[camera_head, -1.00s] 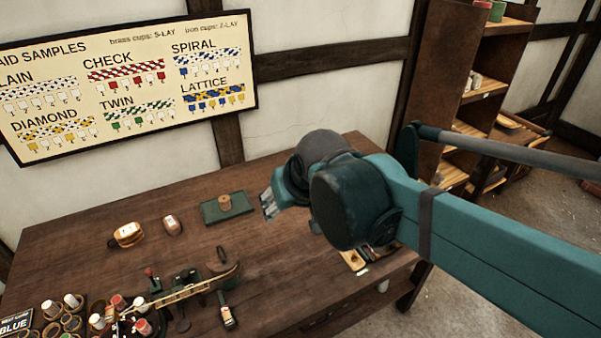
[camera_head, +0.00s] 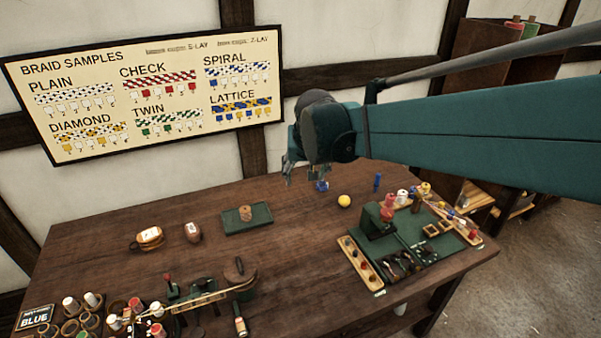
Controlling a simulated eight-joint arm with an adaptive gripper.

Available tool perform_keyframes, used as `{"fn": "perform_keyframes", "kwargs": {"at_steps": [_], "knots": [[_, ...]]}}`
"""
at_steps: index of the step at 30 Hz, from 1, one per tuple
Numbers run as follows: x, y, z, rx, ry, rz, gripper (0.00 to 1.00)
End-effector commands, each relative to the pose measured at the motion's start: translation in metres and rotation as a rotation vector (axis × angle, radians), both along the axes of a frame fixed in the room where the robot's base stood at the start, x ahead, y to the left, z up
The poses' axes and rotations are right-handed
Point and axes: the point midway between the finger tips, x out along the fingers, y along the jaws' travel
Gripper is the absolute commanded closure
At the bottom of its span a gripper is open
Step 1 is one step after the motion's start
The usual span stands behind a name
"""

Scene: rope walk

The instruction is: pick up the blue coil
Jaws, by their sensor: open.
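A small blue object (camera_head: 322,186), which looks like the blue coil, lies on the table just below and right of my gripper (camera_head: 302,177). It is too small to make out its windings. My gripper points down above the back of the table, open, with no object visible between its fingers. The fingertips are close to the blue object, but I cannot tell whether they touch it. An upright blue cylinder (camera_head: 377,182) stands further right.
A yellow ball (camera_head: 344,201) sits right of the blue object. A green tray (camera_head: 262,214) holding a brown spool is to the left. A green work board (camera_head: 445,238) with tools and spools fills the table's right. Brown wooden items (camera_head: 149,239) stand left.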

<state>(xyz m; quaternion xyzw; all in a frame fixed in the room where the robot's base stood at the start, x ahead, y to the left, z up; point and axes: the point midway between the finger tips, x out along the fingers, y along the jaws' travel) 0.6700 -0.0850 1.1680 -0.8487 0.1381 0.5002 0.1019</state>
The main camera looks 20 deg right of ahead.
Motion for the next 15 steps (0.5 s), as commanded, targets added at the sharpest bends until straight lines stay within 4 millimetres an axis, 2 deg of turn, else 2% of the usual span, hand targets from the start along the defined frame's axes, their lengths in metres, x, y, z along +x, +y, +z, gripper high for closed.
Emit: {"fn": "perform_keyframes", "kwargs": {"at_steps": [3,15], "knots": [[0.023,-0.01,-0.005,0.003,0.007,-0.03,0.48],[0.092,-0.045,-0.033,0.013,0.034,-0.133,0.48]]}}
